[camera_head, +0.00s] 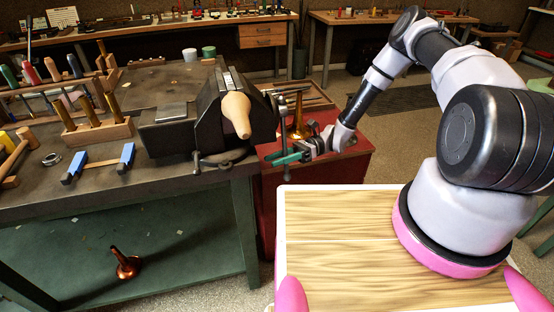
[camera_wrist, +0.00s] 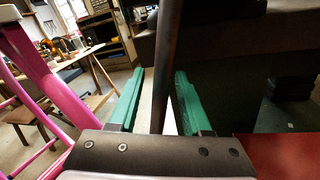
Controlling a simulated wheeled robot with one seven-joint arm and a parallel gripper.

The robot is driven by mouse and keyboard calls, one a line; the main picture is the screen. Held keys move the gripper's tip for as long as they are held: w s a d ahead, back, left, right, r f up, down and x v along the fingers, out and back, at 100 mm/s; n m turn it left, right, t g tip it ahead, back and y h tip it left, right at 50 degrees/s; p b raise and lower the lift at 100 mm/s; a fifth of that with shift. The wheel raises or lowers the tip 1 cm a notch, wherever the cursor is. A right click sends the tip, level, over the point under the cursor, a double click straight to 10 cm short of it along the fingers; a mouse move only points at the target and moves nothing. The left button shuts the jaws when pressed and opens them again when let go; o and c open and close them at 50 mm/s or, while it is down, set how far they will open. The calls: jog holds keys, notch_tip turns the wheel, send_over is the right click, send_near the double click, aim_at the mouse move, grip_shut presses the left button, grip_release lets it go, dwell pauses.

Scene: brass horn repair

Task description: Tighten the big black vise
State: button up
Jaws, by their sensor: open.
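The big black vise (camera_head: 205,120) is mounted on the corner of the workbench, with a tan, rounded wooden piece (camera_head: 236,112) at its front. A thin dark upright bar (camera_head: 284,112), apparently the vise handle, stands at its right side. My gripper (camera_head: 286,158) is at the lower part of this bar, its green fingers pointing left toward the vise. In the wrist view, the dark bar (camera_wrist: 165,60) runs upright between the open green fingers (camera_wrist: 160,88). I cannot tell whether either finger touches it.
The workbench (camera_head: 95,190) carries wooden tool racks, chisels and blue-ended clamps. A red cabinet (camera_head: 340,180) with a brass horn piece (camera_head: 298,128) stands right beside my gripper. A copper-coloured bell piece (camera_head: 126,266) is on the bench's lower shelf. Open floor lies behind the cabinet.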

jog(key=shift+c, duration=0.2)
grip_shut()
dwell(1.1)
